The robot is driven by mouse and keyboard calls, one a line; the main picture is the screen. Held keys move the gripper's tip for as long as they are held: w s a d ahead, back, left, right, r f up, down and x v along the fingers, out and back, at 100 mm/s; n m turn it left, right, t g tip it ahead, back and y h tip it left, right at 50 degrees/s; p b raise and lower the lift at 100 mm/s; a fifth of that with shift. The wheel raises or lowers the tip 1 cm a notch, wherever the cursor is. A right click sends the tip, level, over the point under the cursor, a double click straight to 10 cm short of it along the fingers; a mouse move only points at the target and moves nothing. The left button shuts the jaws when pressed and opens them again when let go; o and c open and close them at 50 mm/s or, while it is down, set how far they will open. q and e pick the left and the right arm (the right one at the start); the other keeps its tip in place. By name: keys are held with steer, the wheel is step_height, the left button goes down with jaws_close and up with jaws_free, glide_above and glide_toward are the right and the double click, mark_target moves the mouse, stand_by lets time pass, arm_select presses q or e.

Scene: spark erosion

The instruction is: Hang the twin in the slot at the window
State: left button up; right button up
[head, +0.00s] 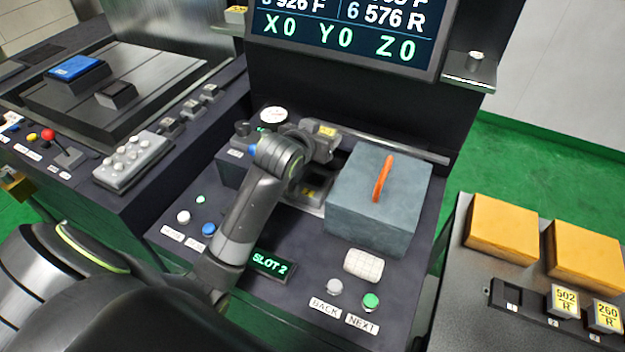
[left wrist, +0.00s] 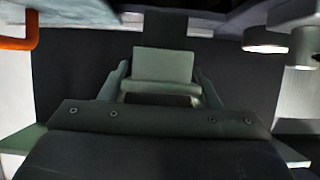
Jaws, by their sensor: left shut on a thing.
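My left gripper (head: 322,146) reaches over the machine panel and is shut on a small dark block with a yellow label (head: 327,131). The label is too small to read. In the left wrist view a pale grey-green block (left wrist: 163,68) sits between the fingers (left wrist: 162,90). Just below the gripper in the head view is a dark recess, apparently the window (head: 312,190), with a yellowish mark in it. My arm and gripper partly hide it, so I cannot tell what lies inside or where the slot is. My right gripper is not in view.
A grey box (head: 372,218) with an orange handle (head: 383,178) stands right of the recess. A lit SLOT 2 display (head: 271,263) and buttons are in front. A right-hand cart carries orange blocks (head: 503,228) and a rack (head: 508,296) with tags 502 R and 260 R.

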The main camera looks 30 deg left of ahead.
arm_select(q)
steer(key=f, duration=0.7)
steer(key=a+f, duration=0.1)
steer(key=f, duration=0.2)
steer(key=shift+f+p, duration=0.4)
steer(key=shift+w+f, duration=0.1)
steer(key=shift+f, duration=0.35)
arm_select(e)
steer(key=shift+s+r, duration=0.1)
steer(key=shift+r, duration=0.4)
arm_select(q)
steer(key=shift+f, duration=0.2)
steer(key=o, duration=1.2)
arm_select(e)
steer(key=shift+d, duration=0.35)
